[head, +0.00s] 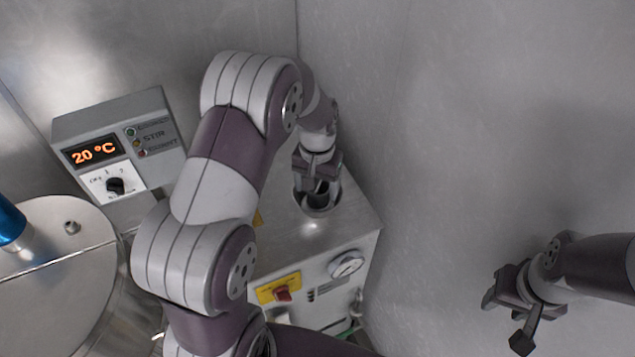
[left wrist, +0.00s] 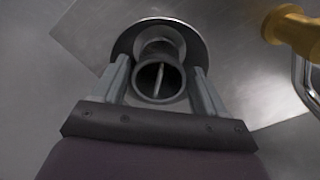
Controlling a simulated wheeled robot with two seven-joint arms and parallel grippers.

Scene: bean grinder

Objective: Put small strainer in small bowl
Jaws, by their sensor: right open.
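My left gripper (head: 318,176) points down at the top of a metal box-shaped machine in the head view. Its two fingers (left wrist: 162,82) stand apart on either side of a dark grey round hollow piece (left wrist: 160,80) in the left wrist view, with narrow gaps showing. That piece has a thin bar across its opening and a wider round disc (left wrist: 196,42) behind it. I cannot tell whether it is the small strainer. My right gripper (head: 505,320) is open and empty at the far right. I cannot make out a small bowl in either view.
A control box (head: 120,140) reading 20 °C and a large lidded vessel (head: 60,285) are at left. A brass-coloured fitting (left wrist: 292,30) is near the left gripper.

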